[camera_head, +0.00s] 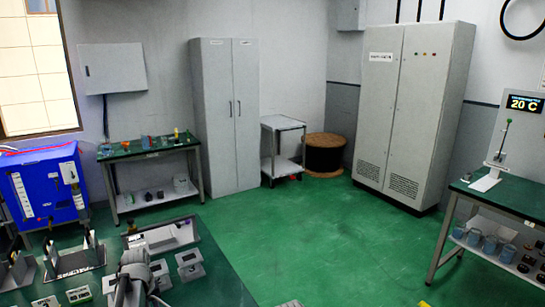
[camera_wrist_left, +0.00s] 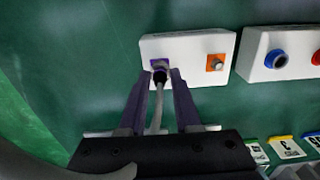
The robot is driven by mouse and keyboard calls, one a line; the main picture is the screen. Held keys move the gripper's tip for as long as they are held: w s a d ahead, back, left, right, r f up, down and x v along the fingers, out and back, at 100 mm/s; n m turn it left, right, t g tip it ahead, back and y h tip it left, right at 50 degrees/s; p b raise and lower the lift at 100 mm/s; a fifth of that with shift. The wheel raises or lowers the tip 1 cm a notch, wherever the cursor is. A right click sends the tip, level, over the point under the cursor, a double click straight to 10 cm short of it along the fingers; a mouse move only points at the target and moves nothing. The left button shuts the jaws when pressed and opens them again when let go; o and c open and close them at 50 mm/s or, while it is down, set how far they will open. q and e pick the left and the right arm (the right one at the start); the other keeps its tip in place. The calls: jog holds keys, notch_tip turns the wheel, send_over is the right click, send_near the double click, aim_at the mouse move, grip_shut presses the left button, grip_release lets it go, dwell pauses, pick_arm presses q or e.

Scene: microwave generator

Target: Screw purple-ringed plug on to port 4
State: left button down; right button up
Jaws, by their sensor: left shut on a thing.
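In the left wrist view, my left gripper (camera_wrist_left: 160,84) is shut on a dark plug (camera_wrist_left: 160,77) with a grey cable (camera_wrist_left: 155,118) running back between the fingers. The plug's front end is at the purple-marked port (camera_wrist_left: 157,63) on the left of a white box (camera_wrist_left: 188,43). I cannot tell whether it is seated in the port or just in front of it. The plug's ring is mostly hidden. An orange-marked port (camera_wrist_left: 215,62) with a metal connector is to its right. No port number is readable on the box. My right gripper is not in view.
A second white box (camera_wrist_left: 262,40) with a blue-ringed port (camera_wrist_left: 276,59) is at the right. Several numbered cards (camera_wrist_left: 287,148) lie at the lower right. In the head view, small grey boxes (camera_head: 190,265) stand on the green table (camera_head: 225,285); the floor beyond is clear.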

pick_arm(q)
jog(key=shift+r+p, duration=2.9)
jog(key=shift+r, duration=0.1)
jog(key=shift+d, duration=0.1)
jog(key=shift+s+d+f, duration=0.15)
jog(key=shift+s+d, duration=0.05)
jog(key=shift+d, duration=1)
jog(key=shift+s+d+f, duration=0.1)
jog(key=shift+s+d, duration=0.1)
jog(key=shift+d, duration=1)
jog(key=shift+s+d+f+b, duration=0.1)
jog(key=shift+s+d+b, duration=0.05)
jog(key=shift+d, duration=0.65)
jog(key=shift+s+d+f+b, duration=0.1)
jog(key=shift+d+b, duration=0.05)
jog(key=shift+d, duration=0.7)
jog(key=shift+s+d+b, duration=0.15)
jog(key=shift+d, duration=0.65)
jog(key=shift+s+d+f, duration=0.1)
jog(key=shift+s+d, duration=0.1)
jog(key=shift+d, duration=1.05)
jog(key=shift+s+d+f, duration=0.1)
jog(key=shift+s+d, duration=0.1)
jog(key=shift+d, duration=1)
jog(key=shift+s+d+f+b, duration=0.1)
jog(key=shift+s+d+b, duration=0.1)
jog(key=shift+d, duration=1.05)
jog(key=shift+s+d+f+b, duration=0.1)
jog(key=shift+s+d+b, duration=0.1)
jog(key=shift+d, duration=1)
